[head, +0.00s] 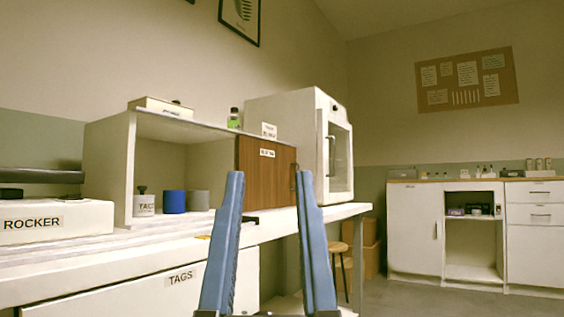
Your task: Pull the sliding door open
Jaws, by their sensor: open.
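The brown wooden sliding door (266,181) covers the right part of a white cabinet (122,166) on the workbench. It bears a small white label near its top. A dark upright handle (293,177) shows at the door's right edge, partly close behind my right finger in the picture. The left part of the cabinet is open to view. My gripper (268,181) is in the foreground with its two blue fingers spread apart, empty, pointing up and forward. The fingers frame the door in the picture; I see no contact with it. The door's lower left is partly hidden by my left finger.
Inside the cabinet's open part stand a labelled jar (144,203), a blue cup (174,201) and a grey cup (198,200). A green bottle (234,120) is on top. A white machine (303,140) stands right of the door. A rocker (55,221) is at left.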

